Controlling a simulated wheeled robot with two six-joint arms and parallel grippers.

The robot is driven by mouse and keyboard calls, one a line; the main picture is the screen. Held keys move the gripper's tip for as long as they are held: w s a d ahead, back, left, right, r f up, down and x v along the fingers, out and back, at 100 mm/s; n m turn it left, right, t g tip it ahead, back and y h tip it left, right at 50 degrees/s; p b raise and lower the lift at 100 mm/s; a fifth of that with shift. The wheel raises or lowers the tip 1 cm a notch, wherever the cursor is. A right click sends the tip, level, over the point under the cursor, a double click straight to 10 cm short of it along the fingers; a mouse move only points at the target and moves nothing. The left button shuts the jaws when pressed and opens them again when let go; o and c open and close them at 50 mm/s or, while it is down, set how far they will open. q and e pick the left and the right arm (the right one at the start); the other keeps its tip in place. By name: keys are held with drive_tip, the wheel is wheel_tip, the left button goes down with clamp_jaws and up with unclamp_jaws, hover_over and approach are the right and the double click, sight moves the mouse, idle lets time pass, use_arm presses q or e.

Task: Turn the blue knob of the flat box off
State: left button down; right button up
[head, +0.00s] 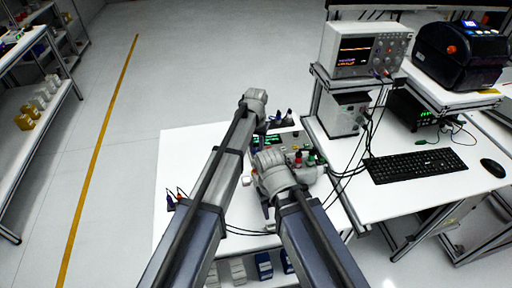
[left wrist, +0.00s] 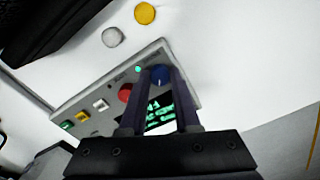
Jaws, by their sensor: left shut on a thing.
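The flat box (left wrist: 98,94) is a pale grey panel, tilted in the left wrist view. It carries the blue knob (left wrist: 159,75), a red knob (left wrist: 125,92), a lit green lamp (left wrist: 137,69) and a display with green text (left wrist: 160,109). My left gripper (left wrist: 162,70) is shut on the blue knob, one finger at each side. In the head view my left wrist covers much of the box, and its green display (head: 270,140) shows beside the arm; the blue knob cannot be made out there. My right wrist (head: 275,170) is close by; its fingers are hidden.
A yellow disc (left wrist: 145,13) and a white disc (left wrist: 113,37) lie beside the box. An oscilloscope (head: 363,50) and a keyboard (head: 415,165) are on the right bench.

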sight(256, 150)
use_arm(q)
drive_tip(key=n, duration=0.3)
drive_tip(key=shift+n, duration=2.1)
drive_tip(key=c, duration=0.6)
unclamp_jaws()
drive_tip(key=shift+r, duration=0.15)
use_arm(e)
drive_tip(key=shift+r, duration=0.15)
use_arm(q)
wheel_tip(256, 150, up, 8)
drive_tip(key=p, duration=0.8)
drive_tip(key=shift+f, duration=0.2)
use_arm(e)
wheel_tip(256, 150, up, 8)
drive_tip(key=shift+f, duration=0.25)
